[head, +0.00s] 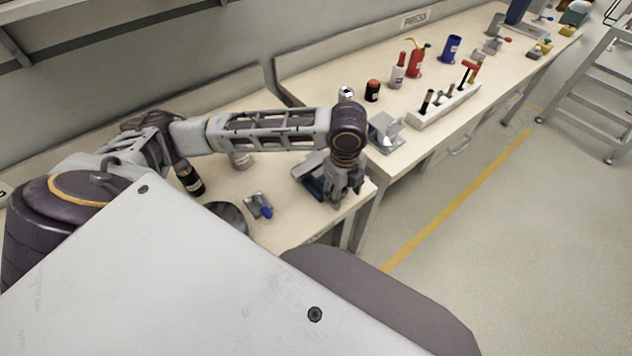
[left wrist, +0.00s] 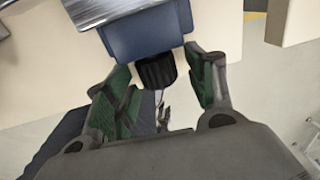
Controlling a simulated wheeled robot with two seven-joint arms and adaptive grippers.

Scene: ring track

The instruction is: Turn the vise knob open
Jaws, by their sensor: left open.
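The vise has a blue body (left wrist: 145,35) with a grey metal top, and its body also shows in the head view (head: 311,180) near the table's front corner. A black ribbed knob (left wrist: 157,70) sticks out of the vise's near side. My left gripper (head: 345,194) is over the table's front edge, at the right of the vise. In the left wrist view its green-padded fingers (left wrist: 160,84) are spread, one on each side of the knob, with visible gaps. The knob is hidden behind the gripper in the head view. My right gripper is not in view.
A small grey tool with a blue part (head: 260,207) lies left of the vise, with a dark bottle (head: 189,177) farther left. A second table (head: 440,132) to the right holds bottles, a white rack (head: 445,104) and a grey metal block (head: 385,130).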

